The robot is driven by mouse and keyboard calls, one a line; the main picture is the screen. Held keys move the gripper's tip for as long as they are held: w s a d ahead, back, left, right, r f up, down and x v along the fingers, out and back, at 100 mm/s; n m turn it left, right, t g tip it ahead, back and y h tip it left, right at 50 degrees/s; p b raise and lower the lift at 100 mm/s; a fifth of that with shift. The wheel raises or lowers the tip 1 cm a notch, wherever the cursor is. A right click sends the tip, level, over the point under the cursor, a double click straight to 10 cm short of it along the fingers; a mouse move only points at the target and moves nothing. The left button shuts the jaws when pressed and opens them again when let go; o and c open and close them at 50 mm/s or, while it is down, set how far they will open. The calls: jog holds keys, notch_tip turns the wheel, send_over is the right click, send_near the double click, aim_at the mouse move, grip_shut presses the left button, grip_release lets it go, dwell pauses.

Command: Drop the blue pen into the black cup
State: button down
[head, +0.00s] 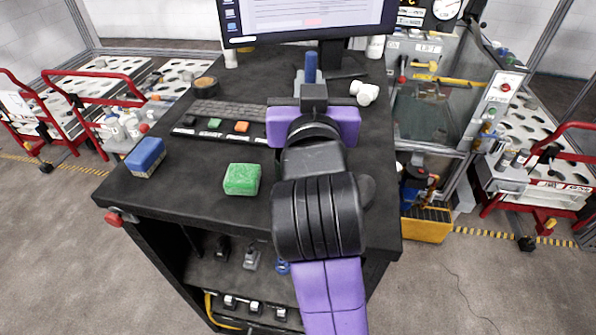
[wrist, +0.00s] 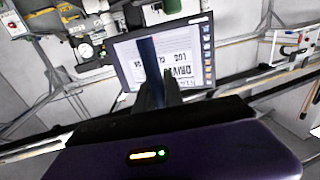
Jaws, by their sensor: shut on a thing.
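My gripper (head: 311,84) is at the far side of the dark workbench, in front of the monitor, and is shut on the blue pen (head: 310,64). The pen sticks up beyond the fingertips. In the wrist view the pen (wrist: 150,56) stands out between the dark fingers (wrist: 156,92), against the monitor screen. I cannot make out the black cup in either view; my arm covers part of the bench.
The workbench (head: 205,208) holds a blue block (head: 146,157), a green block (head: 241,179), a keyboard (head: 228,111), a dark roll with a brown top (head: 205,86) and white lumps (head: 365,92). The monitor (head: 305,18) stands behind.

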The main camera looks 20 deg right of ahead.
jog(key=shift+f+b, duration=1.55)
jog(key=shift+f, duration=0.85)
jog(key=c, duration=1.4)
grip_release()
jog(key=shift+o, duration=0.2)
jog(key=v, duration=0.8)
